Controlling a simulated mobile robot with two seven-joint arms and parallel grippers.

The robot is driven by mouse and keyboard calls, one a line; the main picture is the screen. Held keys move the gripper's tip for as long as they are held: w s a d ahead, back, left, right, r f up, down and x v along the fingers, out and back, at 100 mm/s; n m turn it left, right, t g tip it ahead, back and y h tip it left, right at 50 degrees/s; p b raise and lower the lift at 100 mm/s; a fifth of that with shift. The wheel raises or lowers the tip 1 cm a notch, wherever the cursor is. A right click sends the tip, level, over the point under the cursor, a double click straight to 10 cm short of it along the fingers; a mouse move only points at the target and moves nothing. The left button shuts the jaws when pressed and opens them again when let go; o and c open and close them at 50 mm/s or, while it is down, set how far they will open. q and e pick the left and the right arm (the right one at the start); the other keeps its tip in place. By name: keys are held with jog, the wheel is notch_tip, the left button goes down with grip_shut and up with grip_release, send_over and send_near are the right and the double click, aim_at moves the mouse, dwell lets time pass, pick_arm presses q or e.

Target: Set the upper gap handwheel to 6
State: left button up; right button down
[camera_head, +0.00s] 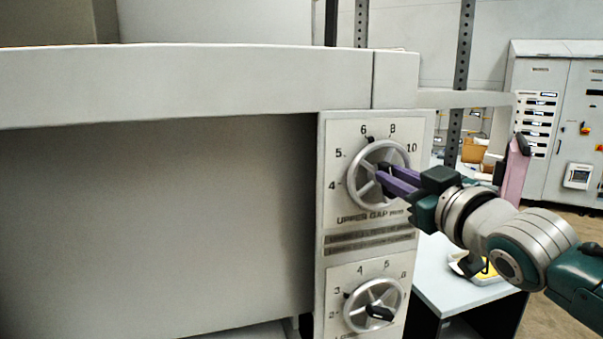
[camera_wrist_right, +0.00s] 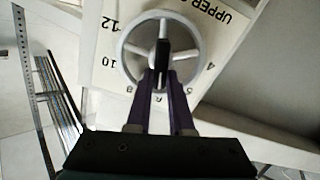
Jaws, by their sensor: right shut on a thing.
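The upper gap handwheel (camera_head: 352,190) is a silver spoked wheel on a light panel with a printed number scale. A small black mark at its upper rim (camera_head: 370,140) sits just below the 6, slightly toward the 8. My right gripper (camera_head: 382,176) reaches in from the right, its purple fingers over the wheel face. In the right wrist view, its fingers (camera_wrist_right: 162,75) are shut on the handwheel's black handle (camera_wrist_right: 162,50), in front of the wheel (camera_wrist_right: 123,50). The fingers hide part of the wheel and scale. My left gripper is out of view.
A lower handwheel (camera_head: 348,316) with its own scale and black handle is below on the same panel (camera_head: 326,245). The machine's large grey body (camera_head: 150,220) fills the left. A pale table (camera_head: 440,275) and a control cabinet (camera_head: 580,100) stand to the right.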

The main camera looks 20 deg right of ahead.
jog(key=shift+n, duration=0.4)
jog(key=c, duration=0.8)
grip_release()
jog(key=s+b, duration=0.2)
jog(key=s, duration=0.8)
jog(key=shift+a+b, duration=0.3)
jog(key=shift+a, duration=0.1)
